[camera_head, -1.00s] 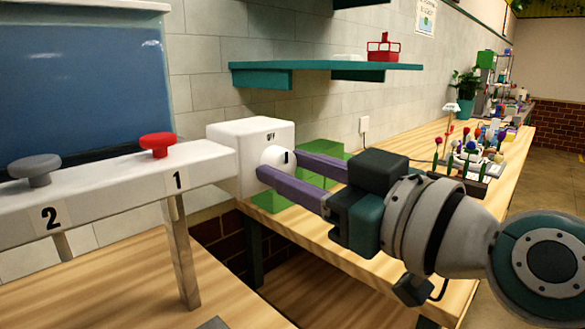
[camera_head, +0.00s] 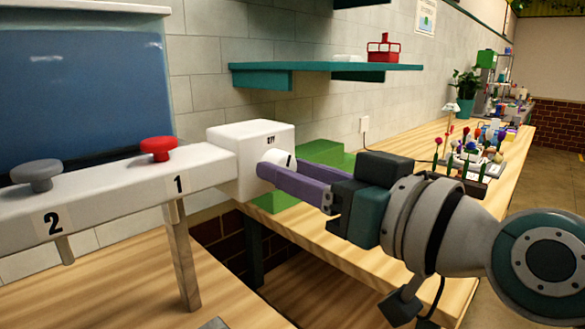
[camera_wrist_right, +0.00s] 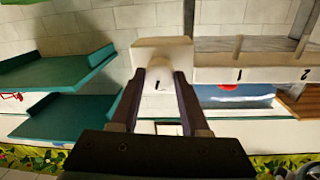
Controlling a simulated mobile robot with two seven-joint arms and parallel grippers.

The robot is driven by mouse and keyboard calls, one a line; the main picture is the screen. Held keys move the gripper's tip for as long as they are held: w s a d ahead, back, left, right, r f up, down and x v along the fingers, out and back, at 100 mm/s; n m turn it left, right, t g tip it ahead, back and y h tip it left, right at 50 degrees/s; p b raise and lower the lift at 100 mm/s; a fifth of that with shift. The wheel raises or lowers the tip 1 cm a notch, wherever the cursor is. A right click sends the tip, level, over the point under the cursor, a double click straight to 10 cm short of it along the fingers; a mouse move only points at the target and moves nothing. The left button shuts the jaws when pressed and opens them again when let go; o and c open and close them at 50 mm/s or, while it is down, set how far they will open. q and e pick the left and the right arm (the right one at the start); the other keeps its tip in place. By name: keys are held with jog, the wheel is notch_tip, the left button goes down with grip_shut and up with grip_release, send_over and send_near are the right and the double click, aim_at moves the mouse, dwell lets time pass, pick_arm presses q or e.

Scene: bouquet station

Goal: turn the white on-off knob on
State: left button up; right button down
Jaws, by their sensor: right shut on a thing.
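The white on-off knob (camera_head: 276,156) sits on the side face of a white box (camera_head: 234,152) at the right end of a white rail. A dark mark line shows on the knob. My right gripper (camera_head: 279,165) is shut on the knob, with its purple fingers on either side. In the right wrist view the knob (camera_wrist_right: 158,78) is between the two fingers, and its dark mark is slightly tilted. My left gripper is not in view.
The white rail (camera_head: 110,190) carries a red knob (camera_head: 158,148) marked 1 and a grey knob (camera_head: 37,174) marked 2. A teal shelf (camera_head: 330,68) hangs above. Flowers (camera_head: 470,150) stand farther right.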

jog(key=shift+w+d+r+m+g+y+p, duration=0.15)
jog(key=shift+m+g+p, duration=0.2)
jog(key=shift+m, duration=3)
jog(key=shift+s+a+f+m+g+y+p, duration=0.15)
jog(key=shift+m+g+p, duration=0.15)
jog(key=shift+m, duration=3.05)
jog(key=shift+w+d+r, duration=0.1)
jog(key=shift+c, duration=2)
grip_release()
